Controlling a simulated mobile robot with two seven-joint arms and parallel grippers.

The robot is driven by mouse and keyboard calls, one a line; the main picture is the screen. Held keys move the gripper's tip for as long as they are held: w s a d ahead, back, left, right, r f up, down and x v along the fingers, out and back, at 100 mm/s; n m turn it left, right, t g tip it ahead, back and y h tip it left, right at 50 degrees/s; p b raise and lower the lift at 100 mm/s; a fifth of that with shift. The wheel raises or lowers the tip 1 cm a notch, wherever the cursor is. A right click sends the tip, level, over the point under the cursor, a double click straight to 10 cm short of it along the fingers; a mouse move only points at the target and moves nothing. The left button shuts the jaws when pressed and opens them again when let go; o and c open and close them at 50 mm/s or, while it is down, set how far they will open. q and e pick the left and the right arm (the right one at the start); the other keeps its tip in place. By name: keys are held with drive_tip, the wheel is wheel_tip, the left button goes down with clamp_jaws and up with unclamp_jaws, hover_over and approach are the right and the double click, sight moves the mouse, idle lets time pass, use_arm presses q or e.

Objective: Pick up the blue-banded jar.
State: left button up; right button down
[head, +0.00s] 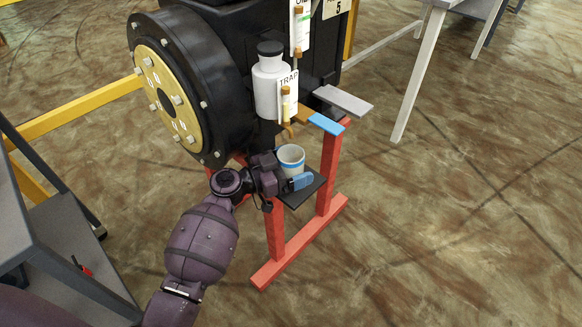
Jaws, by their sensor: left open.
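The blue-banded jar (291,156) is a small white, open-topped cup shape with a blue band. It stands upright on a small dark shelf (308,195) on the red stand. My left gripper (285,177) is open and right at the jar, on its left and near side. Part of the gripper hides the jar's lower part, and I cannot tell whether the fingers touch it. A small blue piece (301,181) shows just in front of the jar. My right gripper is not in view.
A black machine with a round brass-coloured flange (168,90) stands behind. A white bottle marked TRAP (268,88) hangs above the jar. Blue (327,124) and grey (343,100) flat bars stick out nearby.

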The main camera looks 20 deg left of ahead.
use_arm(q)
drive_tip(key=shift+c, duration=0.2)
drive_tip(key=c, duration=1)
drive_tip(key=shift+r, duration=0.15)
